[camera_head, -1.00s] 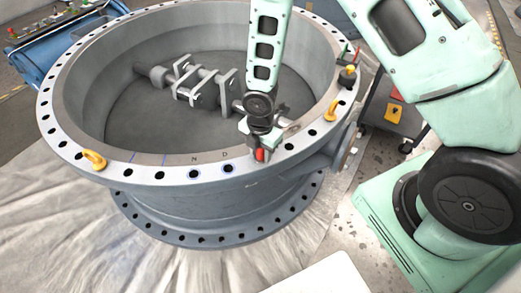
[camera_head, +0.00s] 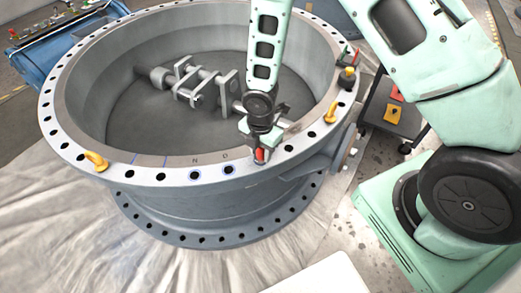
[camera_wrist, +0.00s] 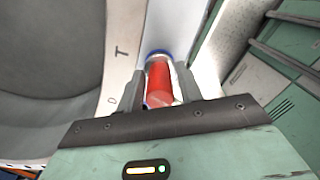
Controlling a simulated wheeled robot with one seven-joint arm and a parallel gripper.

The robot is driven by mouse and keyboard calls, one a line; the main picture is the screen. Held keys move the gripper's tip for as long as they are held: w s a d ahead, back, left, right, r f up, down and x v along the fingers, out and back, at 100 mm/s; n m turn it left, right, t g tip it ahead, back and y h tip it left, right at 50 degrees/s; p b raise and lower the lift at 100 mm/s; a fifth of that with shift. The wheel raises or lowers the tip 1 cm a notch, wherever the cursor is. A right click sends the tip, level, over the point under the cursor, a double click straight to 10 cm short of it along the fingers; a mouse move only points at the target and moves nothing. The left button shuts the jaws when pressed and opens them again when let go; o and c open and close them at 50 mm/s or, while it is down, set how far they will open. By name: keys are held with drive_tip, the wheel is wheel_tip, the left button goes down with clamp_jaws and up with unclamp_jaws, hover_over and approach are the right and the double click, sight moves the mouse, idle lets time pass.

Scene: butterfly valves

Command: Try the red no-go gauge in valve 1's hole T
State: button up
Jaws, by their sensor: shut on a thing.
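The red no-go gauge (camera_wrist: 160,82) is between the two fingers of my gripper (camera_wrist: 163,95), which is shut on it. In the wrist view a blue ring (camera_wrist: 158,52) shows at the gauge's far end, beside the letter T (camera_wrist: 122,52) on the flange. In the head view the gauge (camera_head: 260,155) stands over the near rim of valve 1 (camera_head: 150,178), under my gripper (camera_head: 259,142). The gauge and fingers cover hole T. I cannot tell how far the gauge is in the hole.
Holes marked N (camera_head: 194,175) and D (camera_head: 228,170) lie left of the gauge. Yellow eyebolts (camera_head: 95,160) stand on the rim, one nearer my arm (camera_head: 331,111). The disc shaft (camera_head: 190,82) lies inside the valve. A dark cart (camera_head: 390,115) stands at right.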

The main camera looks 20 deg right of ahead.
drive_tip(key=shift+r+p, duration=2.2)
drive_tip(key=shift+r, duration=0.5)
